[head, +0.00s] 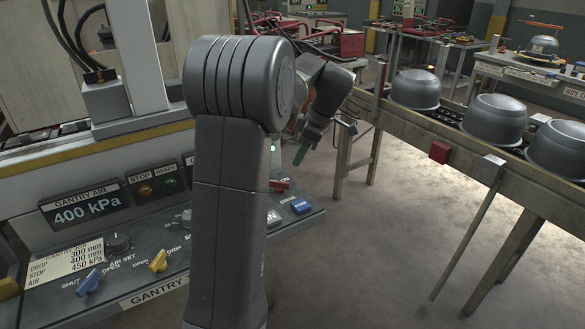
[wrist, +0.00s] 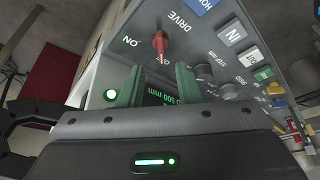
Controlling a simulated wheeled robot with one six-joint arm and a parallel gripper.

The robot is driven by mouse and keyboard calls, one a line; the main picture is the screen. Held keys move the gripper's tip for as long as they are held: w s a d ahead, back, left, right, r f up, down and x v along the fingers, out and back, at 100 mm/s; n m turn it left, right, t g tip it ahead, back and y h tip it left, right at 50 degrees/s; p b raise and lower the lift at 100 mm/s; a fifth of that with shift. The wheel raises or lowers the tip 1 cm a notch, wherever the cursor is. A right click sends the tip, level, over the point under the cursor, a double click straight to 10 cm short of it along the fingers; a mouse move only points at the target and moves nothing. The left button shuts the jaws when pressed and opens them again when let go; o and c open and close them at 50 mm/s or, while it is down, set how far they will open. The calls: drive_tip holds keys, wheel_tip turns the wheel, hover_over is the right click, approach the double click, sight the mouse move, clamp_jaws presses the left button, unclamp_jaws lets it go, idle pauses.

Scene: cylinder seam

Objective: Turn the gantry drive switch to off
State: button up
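The gantry drive switch is a red lever knob (wrist: 159,45) on the grey panel, with the words DRIVE and ON beside it and another, partly covered label near its lower end. In the head view the red knob (head: 279,186) shows just right of my arm. My gripper (wrist: 160,84) has two green fingers standing apart with nothing between them, pointing toward the panel just below the knob. I see no contact with the knob. In the head view my gripper (head: 300,155) hangs above and right of it; only one green fingertip shows clearly.
A blue HOME button (head: 300,206) sits beside the knob. The panel also has a yellow valve handle (head: 159,261), a blue valve handle (head: 90,282) and a gantry air display (head: 84,212) reading 400 kPa. A conveyor with grey pots (head: 496,119) stands right, across open floor.

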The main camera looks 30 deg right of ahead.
sight(287, 183)
drive_tip(key=v, duration=0.3)
drive_tip(key=shift+d+r, duration=0.15)
drive_tip(key=shift+r, duration=0.2)
drive_tip(key=x, duration=1.3)
drive_tip(key=shift+f+b, duration=0.3)
drive_tip(key=shift+f, duration=0.1)
